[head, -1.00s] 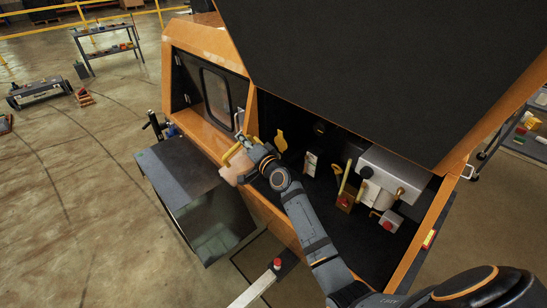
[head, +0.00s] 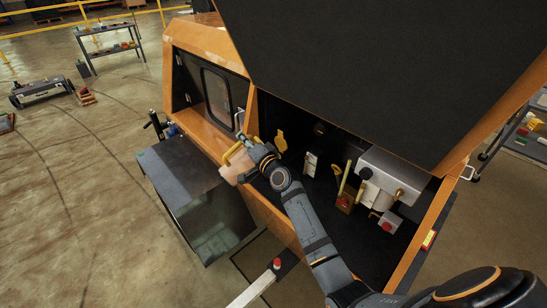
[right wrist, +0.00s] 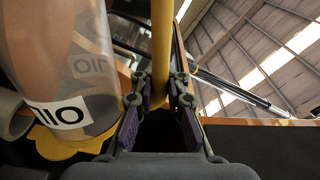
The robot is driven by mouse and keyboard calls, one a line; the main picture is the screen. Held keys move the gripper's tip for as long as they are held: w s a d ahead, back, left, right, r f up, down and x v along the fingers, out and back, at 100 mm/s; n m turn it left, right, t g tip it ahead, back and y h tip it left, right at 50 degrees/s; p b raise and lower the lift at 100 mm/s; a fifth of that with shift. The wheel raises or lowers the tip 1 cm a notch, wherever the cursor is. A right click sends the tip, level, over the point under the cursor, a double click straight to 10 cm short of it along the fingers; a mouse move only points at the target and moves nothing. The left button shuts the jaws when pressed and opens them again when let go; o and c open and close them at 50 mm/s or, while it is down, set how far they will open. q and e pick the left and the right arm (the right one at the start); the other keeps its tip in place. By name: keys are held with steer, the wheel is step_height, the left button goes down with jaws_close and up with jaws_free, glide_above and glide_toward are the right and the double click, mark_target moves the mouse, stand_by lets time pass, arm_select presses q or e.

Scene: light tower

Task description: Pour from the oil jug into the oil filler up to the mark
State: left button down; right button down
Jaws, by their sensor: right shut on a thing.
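The oil jug (head: 236,168) is a pale, translucent vessel with a yellow handle. It hangs at the front edge of the orange machine's open bay, left of my right gripper (head: 256,148). In the right wrist view the jug (right wrist: 65,60) has a white OIL label that reads upside down. My right gripper (right wrist: 160,95) is shut on the jug's yellow handle (right wrist: 162,45). A yellow piece (head: 281,141) inside the bay, just right of the gripper, may belong to the oil filler; I cannot be sure. No fill mark or oil stream can be made out. My left gripper is out of view.
A black raised hood (head: 390,70) overhangs the bay. Inside are a grey box (head: 393,172) and a yellow lever (head: 345,176). A dark metal cabinet (head: 180,172) stands left of the jug. The floor farther left is mostly open.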

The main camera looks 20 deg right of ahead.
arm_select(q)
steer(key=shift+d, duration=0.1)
arm_select(e)
steer(key=shift+w+d, duration=0.1)
steer(key=shift+d, duration=0.05)
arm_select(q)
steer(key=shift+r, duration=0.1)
arm_select(e)
steer(key=shift+r, duration=0.15)
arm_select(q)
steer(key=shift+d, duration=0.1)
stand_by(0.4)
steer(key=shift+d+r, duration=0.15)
arm_select(e)
steer(key=shift+d, duration=0.15)
